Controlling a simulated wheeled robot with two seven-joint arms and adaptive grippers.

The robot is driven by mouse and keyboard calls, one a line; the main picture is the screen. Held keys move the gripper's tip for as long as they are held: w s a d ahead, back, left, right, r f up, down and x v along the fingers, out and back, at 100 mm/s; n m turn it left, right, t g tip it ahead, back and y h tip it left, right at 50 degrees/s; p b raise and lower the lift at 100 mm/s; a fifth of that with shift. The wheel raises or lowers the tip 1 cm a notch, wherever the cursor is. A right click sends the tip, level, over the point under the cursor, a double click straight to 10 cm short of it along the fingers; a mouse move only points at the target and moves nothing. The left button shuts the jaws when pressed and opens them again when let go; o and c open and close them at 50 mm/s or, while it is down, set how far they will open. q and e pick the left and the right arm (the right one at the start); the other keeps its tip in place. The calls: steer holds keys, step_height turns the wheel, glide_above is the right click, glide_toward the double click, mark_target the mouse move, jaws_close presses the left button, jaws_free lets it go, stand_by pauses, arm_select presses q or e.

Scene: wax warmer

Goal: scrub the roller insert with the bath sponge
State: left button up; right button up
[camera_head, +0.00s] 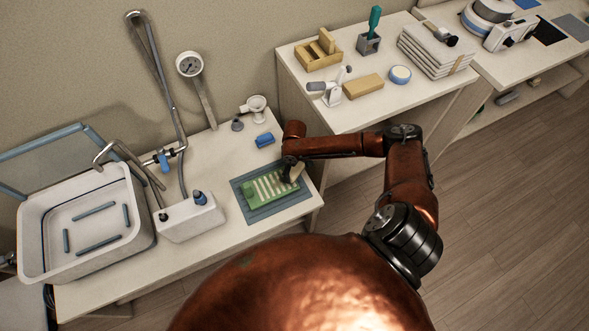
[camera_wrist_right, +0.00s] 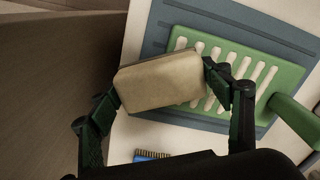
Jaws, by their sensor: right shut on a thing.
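The roller insert (camera_head: 264,194) is a green slab with a row of pale slots, lying on a blue-grey mat (camera_head: 250,215) on the counter. In the right wrist view the insert (camera_wrist_right: 286,72) fills the upper right, with a green handle-like part at its right. My right gripper (camera_head: 291,168) is shut on the tan bath sponge (camera_wrist_right: 160,82), gripped between its two fingers. The sponge hides part of the insert's near-left end in the wrist view. I cannot tell if the two touch. My left gripper is out of view.
A blue brush (camera_head: 264,140) lies behind the mat. A white sink basin (camera_head: 138,215), a tap and a white dispenser box (camera_head: 190,218) stand to the left. A higher side table (camera_head: 330,118) at the back right holds a wooden caddy (camera_head: 317,57), a tan block (camera_head: 363,86) and stacked towels (camera_head: 436,52).

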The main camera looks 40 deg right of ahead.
mark_target(260, 191)
steer(key=shift+f, duration=0.9)
stand_by(1.0)
steer(key=shift+w+a, duration=0.2)
steer(key=shift+a, duration=0.55)
steer(key=shift+w+a, duration=0.15)
steer(key=shift+a, duration=0.6)
steer(key=shift+w+a+p, duration=0.25)
steer(key=shift+a+p, duration=0.25)
steer(key=shift+a, duration=0.6)
steer(key=shift+w+a+p, duration=0.15)
steer(key=shift+a, duration=0.5)
steer(key=shift+w+a+p, duration=0.15)
steer(key=shift+a, duration=0.5)
steer(key=shift+w+a, duration=0.15)
steer(key=shift+a, duration=0.55)
steer(key=shift+w+a, duration=0.15)
steer(key=shift+a, duration=0.5)
steer(key=shift+w+a+p, duration=0.2)
steer(key=shift+a, duration=0.7)
steer(key=shift+w+a+p, duration=0.2)
steer(key=shift+w+a, duration=0.05)
steer(key=shift+a, duration=0.65)
steer(key=shift+w+a+p, duration=0.2)
steer(key=shift+a, duration=0.7)
